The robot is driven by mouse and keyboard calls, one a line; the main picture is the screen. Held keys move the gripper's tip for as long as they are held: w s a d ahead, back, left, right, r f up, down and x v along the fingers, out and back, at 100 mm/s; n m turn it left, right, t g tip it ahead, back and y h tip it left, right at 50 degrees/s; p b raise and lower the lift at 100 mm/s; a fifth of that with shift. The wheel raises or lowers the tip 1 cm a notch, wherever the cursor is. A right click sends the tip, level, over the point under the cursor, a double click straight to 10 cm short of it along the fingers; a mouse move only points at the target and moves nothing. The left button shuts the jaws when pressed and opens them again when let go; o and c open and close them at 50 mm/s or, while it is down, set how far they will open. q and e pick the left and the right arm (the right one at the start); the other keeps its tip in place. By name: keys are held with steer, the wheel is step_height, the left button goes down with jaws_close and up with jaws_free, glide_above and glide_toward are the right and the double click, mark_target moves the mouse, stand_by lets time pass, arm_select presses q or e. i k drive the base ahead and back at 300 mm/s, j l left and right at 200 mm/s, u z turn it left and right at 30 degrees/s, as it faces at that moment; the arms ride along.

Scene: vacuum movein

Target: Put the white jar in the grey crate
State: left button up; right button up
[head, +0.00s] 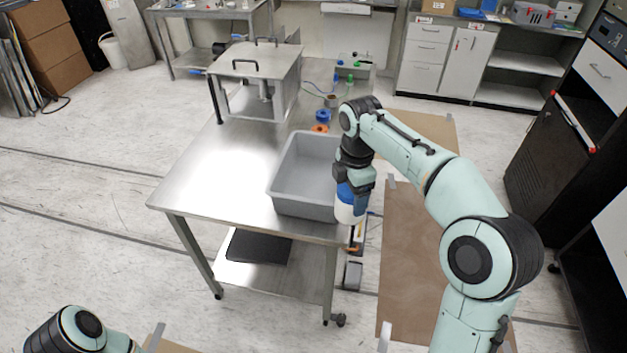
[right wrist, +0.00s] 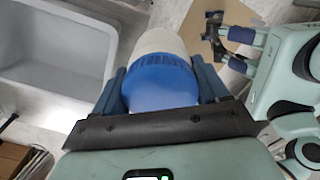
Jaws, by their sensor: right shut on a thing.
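The white jar (head: 348,212) has a blue lid and hangs upright in my right gripper (head: 353,187), just outside the right front wall of the grey crate. In the right wrist view the fingers of my right gripper are shut on the jar's blue lid (right wrist: 160,85), with the white body beyond it. The grey crate (head: 303,211) stands empty on the metal table; its wall also shows in the right wrist view (right wrist: 90,82). My left gripper (right wrist: 214,36) shows small in the right wrist view, with its fingers apart and empty.
The metal table (head: 215,165) has clear room left of the crate. A metal box frame with handles (head: 255,62) stands at its far left. A blue thing (head: 323,116) and an orange thing (head: 319,128) lie behind the crate.

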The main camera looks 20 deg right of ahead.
mark_target(315, 185)
steer(key=i, duration=0.9)
